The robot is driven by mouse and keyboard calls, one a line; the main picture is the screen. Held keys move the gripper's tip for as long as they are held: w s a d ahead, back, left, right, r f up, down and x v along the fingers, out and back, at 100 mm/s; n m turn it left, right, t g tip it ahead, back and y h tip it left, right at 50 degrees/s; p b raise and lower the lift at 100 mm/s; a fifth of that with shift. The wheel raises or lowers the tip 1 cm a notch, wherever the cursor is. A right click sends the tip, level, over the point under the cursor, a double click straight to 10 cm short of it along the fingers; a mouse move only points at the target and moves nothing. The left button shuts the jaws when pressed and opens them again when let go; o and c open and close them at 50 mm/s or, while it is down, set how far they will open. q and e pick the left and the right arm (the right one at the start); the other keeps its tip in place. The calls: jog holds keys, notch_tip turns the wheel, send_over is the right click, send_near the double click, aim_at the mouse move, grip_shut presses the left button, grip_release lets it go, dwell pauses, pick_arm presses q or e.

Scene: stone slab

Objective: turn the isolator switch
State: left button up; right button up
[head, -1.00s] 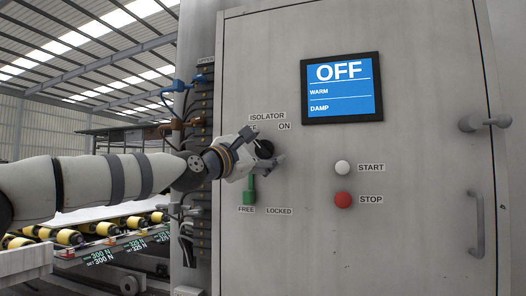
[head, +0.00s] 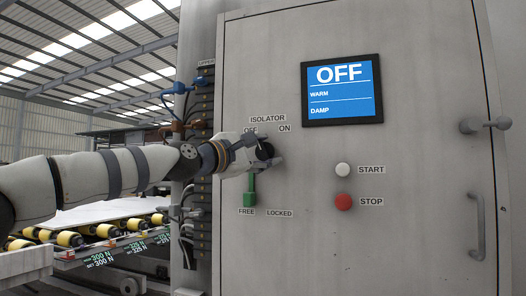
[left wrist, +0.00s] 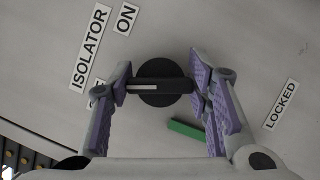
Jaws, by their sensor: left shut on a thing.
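The isolator switch (head: 266,151) is a round black knob on the grey cabinet door, below the ISOLATOR label and between the OFF and ON labels. In the left wrist view its raised bar (left wrist: 160,87) has a white line on the end toward the partly hidden OFF label. My left gripper (head: 262,153) is at the knob; in the left wrist view its purple-padded fingers (left wrist: 162,88) are shut on the two ends of the bar. My right gripper is in neither view.
A green lever (head: 249,190) hangs just below the switch, above FREE, with LOCKED beside it. A screen (head: 342,90) reads OFF, WARM, DAMP. White START (head: 342,169) and red STOP (head: 343,202) buttons sit to the right. A door handle (head: 476,225) stands farther right.

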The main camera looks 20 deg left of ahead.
pick_arm(q)
jog(key=m, duration=0.1)
jog(key=m+g, duration=0.1)
jog(key=m, duration=0.1)
jog(key=shift+s+r+m+p, duration=0.1)
jog(key=shift+r+m+p, duration=0.15)
jog(key=shift+m+p, duration=0.15)
jog(key=m+g, duration=0.1)
jog(key=m, duration=0.1)
jog(key=shift+f+m+y, duration=0.1)
jog(key=shift+m+y, duration=0.2)
jog(key=shift+y, duration=0.1)
jog(key=shift+f+m+g+y, duration=0.1)
jog(key=shift+m+g+y, duration=0.2)
jog(key=shift+m+g, duration=0.5)
jog(key=shift+m+y, duration=0.6)
jog(key=shift+m, duration=1)
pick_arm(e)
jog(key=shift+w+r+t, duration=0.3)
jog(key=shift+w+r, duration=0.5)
pick_arm(q)
jog(key=o, duration=1.2)
jog(key=shift+f, duration=0.1)
